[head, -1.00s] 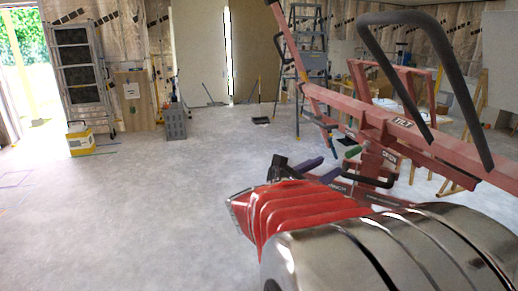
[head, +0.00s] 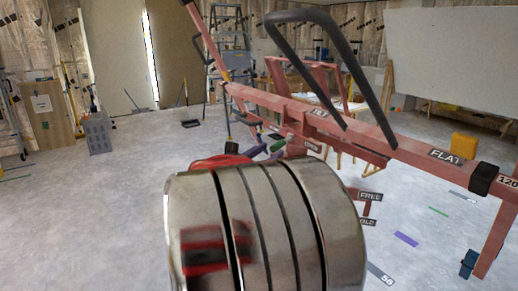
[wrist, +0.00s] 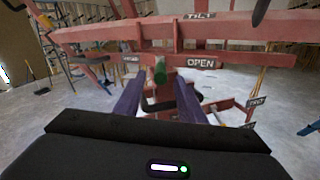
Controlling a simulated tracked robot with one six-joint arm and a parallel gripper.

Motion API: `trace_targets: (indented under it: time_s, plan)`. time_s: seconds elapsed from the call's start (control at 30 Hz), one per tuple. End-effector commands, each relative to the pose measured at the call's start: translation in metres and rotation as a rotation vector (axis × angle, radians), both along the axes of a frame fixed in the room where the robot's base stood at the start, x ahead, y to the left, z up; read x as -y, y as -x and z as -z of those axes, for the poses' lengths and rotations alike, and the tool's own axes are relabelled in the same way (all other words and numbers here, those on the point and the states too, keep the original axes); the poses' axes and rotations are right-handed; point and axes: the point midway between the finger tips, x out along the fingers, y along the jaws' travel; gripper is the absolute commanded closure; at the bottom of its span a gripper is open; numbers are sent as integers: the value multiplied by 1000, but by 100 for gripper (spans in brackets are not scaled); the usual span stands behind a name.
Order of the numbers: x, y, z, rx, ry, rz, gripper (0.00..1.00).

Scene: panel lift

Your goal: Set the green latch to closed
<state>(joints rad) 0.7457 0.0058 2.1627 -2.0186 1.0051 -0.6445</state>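The green latch (wrist: 160,71) shows in the wrist view as a short green handle on the red panel lift's frame. It stands beside the OPEN label (wrist: 201,63); a second, smaller label (wrist: 131,59) on its left is too small to read. My gripper (wrist: 160,86) has two purple fingers spread apart, with the latch seen between and just beyond their tips. Whether they touch it I cannot tell. In the head view the latch (head: 278,146) is a small green spot near my purple fingertips, and my arm hides most of the gripper.
The lift's red beam (wrist: 215,27) with a TILT label crosses above the latch. A black handle (wrist: 160,104) lies below it, between the fingers. In the head view a dark curved bar (head: 325,50) rises over the beam. Open floor (head: 95,210) lies to the left.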

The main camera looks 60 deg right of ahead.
Motion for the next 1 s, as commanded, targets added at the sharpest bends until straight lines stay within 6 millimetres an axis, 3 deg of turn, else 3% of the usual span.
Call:
trace_targets:
  time_s: [0.3,0.67,1.0]
  plan:
    - [40,2,1,0,0,2,64]
    - [45,2,0,0,-1,-1,64]
    - [45,1,0,0,-1,-1,86]
